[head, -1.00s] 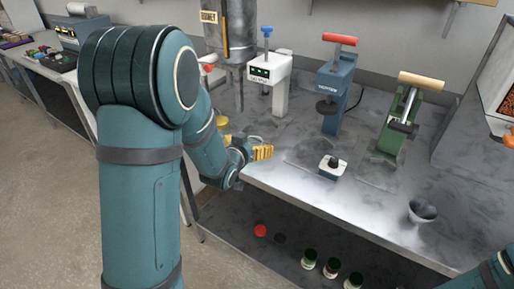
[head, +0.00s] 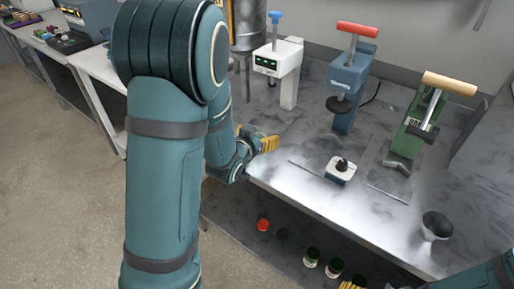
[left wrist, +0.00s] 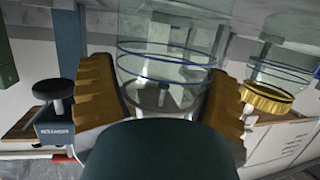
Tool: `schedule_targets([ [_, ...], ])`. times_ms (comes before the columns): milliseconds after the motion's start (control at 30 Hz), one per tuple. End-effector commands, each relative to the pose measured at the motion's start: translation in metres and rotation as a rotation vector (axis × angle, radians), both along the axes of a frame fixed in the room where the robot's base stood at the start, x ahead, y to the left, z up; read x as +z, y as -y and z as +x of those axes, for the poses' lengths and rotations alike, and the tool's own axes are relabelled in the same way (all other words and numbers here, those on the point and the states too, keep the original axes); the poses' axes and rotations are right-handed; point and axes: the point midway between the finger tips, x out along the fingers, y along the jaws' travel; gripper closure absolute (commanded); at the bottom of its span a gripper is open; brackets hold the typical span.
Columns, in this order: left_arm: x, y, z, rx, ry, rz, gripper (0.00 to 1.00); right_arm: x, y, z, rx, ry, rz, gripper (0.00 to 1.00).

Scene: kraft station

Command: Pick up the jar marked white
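No jar with a readable "white" marking shows. My left gripper (head: 264,144) is at the bench's left front edge. In the left wrist view its two yellow fingers (left wrist: 161,98) are wide apart. A clear glass vessel with blue rings (left wrist: 165,65) shows between and beyond them; I cannot tell whether they touch it. My right gripper's yellow fingertips (head: 350,285) barely show at the bottom edge.
On the bench (head: 300,190) stand a white press (head: 282,65), a blue press (head: 348,80), a green press (head: 420,120), a small knobbed device (head: 340,170) and a dark funnel (head: 436,226). A gold-ringed glass vessel (left wrist: 268,98) is at right in the wrist view. Floor at left is clear.

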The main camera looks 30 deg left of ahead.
Motion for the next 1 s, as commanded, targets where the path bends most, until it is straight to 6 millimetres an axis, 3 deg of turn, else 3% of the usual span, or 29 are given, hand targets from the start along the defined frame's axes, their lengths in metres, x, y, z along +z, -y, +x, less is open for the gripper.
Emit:
schedule_targets([
  [33, 0.0, 0.0, 0.0, 0.0, 0.0, 0.0, 0.46, 0.0, 0.0, 0.0, 0.0, 0.0, 0.0, 0.15],
  [133, 0.0, 0.0, 0.0, 0.0, 0.0, 0.0, 0.81, 0.0, 0.0, 0.0, 0.0, 0.0, 0.0, 0.15],
  [633, 0.006, 0.0, 0.0, 0.0, 0.001, -0.001, 0.87, 0.003, 0.0, 0.0, 0.0, 0.0, 0.0, 0.15],
  [700, 0.015, 0.0, 0.0, 0.0, 0.002, -0.001, 0.91, 0.007, 0.0, -0.001, 0.001, -0.002, 0.0, 0.15],
  [1000, 0.071, 0.0, 0.0, 0.0, 0.005, -0.003, 0.92, 0.03, -0.001, -0.005, 0.002, -0.012, 0.003, 0.15],
])
